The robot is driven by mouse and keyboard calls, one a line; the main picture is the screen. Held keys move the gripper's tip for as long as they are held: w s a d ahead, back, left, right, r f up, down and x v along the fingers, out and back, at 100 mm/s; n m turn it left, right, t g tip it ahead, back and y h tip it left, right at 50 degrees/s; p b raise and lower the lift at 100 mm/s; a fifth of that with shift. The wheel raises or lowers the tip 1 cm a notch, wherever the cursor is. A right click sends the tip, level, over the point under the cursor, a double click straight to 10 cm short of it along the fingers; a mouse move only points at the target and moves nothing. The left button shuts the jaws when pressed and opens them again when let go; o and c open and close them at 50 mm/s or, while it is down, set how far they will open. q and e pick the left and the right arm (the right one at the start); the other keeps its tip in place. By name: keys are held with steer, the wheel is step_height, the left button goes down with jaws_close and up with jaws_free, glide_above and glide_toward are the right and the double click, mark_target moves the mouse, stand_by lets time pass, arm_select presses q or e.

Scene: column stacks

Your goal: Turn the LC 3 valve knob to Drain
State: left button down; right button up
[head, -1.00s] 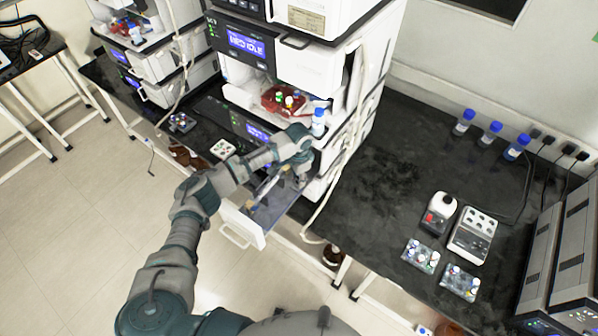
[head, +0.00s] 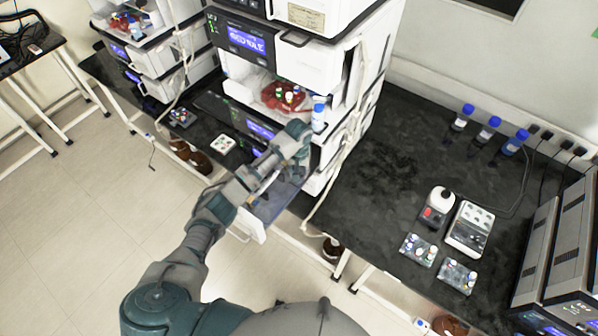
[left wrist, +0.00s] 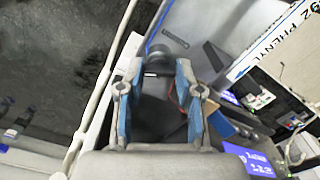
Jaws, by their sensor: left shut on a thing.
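My left arm reaches from the bottom left to the middle instrument stack (head: 312,68) in the head view. Its gripper (head: 291,172) is low at the stack's front, above an open drawer (head: 252,224), and the arm hides much of this spot. In the left wrist view, the blue-padded fingers of my left gripper (left wrist: 158,76) are on both sides of a dark, rounded knob-like part (left wrist: 157,56) and shut on it. The knob's markings and pointer are hidden, so its setting cannot be read. No LC 3 label is legible. My right gripper is out of view.
A second stack (head: 160,62) stands at the left. A pale hose (head: 345,130) runs down the middle stack's right side. The black bench (head: 385,175) to the right holds blue-capped bottles (head: 488,128), small devices (head: 469,228) and vial racks (head: 417,249). Brown bottles (head: 190,158) sit lower left.

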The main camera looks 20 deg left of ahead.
arm_select(q)
steer(key=shift+n, duration=1.6)
steer(key=c, duration=0.8)
jaws_free()
steer(key=shift+o, duration=0.2)
step_height(320, 180, up, 12)
steer(key=shift+w, duration=0.1)
steer(key=shift+f, duration=0.1)
